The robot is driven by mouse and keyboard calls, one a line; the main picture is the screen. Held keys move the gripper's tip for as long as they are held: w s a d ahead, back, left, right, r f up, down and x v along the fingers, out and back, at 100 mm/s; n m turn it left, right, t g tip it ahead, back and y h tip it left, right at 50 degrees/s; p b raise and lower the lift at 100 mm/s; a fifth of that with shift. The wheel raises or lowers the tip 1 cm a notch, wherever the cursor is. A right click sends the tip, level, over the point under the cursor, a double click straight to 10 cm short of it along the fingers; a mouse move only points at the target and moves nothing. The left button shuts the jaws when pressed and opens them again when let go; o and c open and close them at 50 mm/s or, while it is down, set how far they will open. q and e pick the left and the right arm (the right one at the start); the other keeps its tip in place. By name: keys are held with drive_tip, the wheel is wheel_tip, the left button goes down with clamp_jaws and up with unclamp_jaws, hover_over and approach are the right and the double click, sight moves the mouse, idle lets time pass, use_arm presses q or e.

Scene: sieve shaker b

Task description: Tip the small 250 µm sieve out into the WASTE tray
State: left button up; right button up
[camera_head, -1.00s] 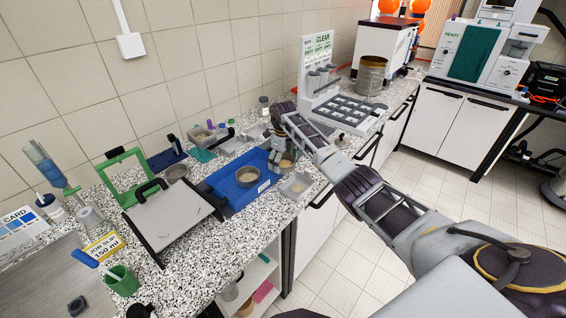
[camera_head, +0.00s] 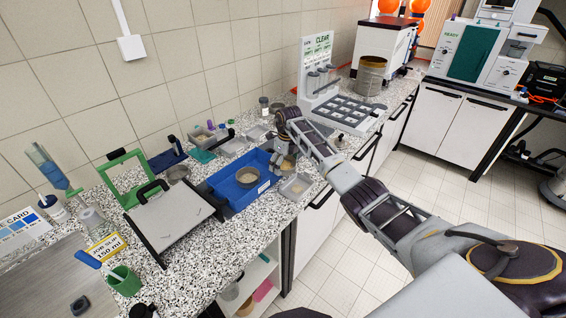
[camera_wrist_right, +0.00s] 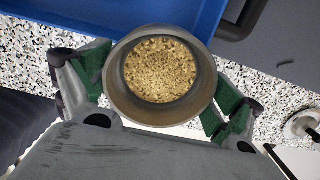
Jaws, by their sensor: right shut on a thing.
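The sieve also shows in the head view (camera_head: 288,166), partly hidden by the gripper. A small grey tray (camera_head: 296,186) stands just right of the blue tray; I cannot read a WASTE label on any tray. My left gripper is not in view.
A grey hinged board (camera_head: 172,222) and green frame (camera_head: 124,180) stand left. Small trays (camera_head: 235,147) line the back, and a white rack (camera_head: 340,112) stands right. The bench's front edge is close to the grey tray.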

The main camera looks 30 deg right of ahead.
drive_tip(key=shift+s+d+t, duration=0.1)
drive_tip(key=shift+s+t, duration=0.2)
drive_tip(key=shift+t, duration=0.2)
